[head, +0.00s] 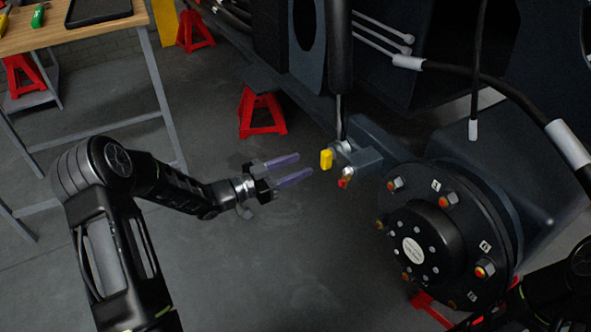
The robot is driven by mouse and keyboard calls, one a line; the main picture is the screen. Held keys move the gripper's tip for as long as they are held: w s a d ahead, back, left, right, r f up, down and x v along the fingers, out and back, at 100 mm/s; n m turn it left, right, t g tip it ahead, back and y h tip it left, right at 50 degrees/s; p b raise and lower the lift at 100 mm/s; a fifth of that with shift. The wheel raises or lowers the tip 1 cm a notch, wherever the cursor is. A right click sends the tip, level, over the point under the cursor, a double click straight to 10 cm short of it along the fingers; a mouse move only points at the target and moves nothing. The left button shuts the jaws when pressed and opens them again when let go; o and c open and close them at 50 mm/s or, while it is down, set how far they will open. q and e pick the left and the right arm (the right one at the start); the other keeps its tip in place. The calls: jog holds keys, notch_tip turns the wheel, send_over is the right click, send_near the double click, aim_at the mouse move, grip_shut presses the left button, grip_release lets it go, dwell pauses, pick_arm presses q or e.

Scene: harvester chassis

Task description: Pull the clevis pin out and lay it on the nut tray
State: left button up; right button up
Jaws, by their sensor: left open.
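A clevis pin with a yellow head (326,159) sits at the clevis bracket (363,160), below the end of the thin rod; its shaft is hidden. My left gripper (304,164) is open and empty. Its two purple-grey fingers point right toward the yellow head, with a small gap seen between them and it. A dark tray (98,10), which seems to be the nut tray, lies on the wooden table at the upper left, cut off by the frame. My right gripper is out of view.
The wheel hub (432,245) with several studs stands right of the bracket. Hoses (480,75) hang at the upper right. A red jack stand (262,112) stands on the floor behind. The wooden table (70,40) holds a green-handled tool (38,16).

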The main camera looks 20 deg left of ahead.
aim_at(323, 156)
pick_arm(q)
jog(key=b+x, duration=0.2)
jog(key=x, duration=0.5)
jog(key=shift+f, duration=0.15)
jog(key=shift+w+d+b, duration=0.25)
jog(key=shift+w+b, duration=0.05)
jog(key=shift+w, duration=0.05)
grip_shut()
dwell(0.5)
